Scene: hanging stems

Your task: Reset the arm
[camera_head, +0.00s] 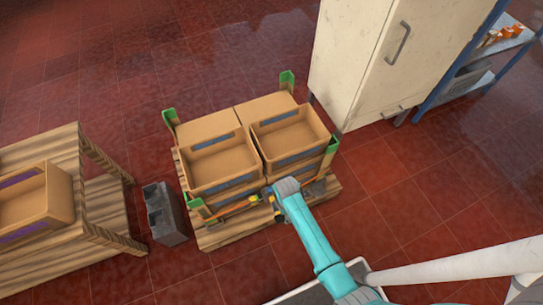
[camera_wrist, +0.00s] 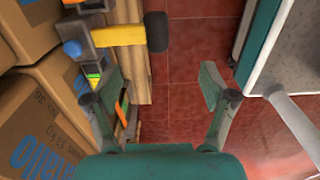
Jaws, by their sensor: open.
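My gripper (camera_wrist: 162,88) shows in the wrist view with its two green-grey fingers spread wide. Nothing is between them; red floor tiles show in the gap. In the head view my teal arm reaches up from the bottom edge and ends over the front edge of a wooden pallet (camera_head: 222,238). The fingers cannot be made out clearly there. In the wrist view the left finger is over or close beside the pallet edge; whether it touches cannot be told.
Open cardboard boxes (camera_head: 220,165) stand stacked on the pallet, between green corner posts. A yellow-handled tool with a black end (camera_wrist: 122,36) lies near my left finger. A wooden table (camera_head: 105,205), grey block (camera_head: 163,213) and white cabinet (camera_head: 365,60) stand around.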

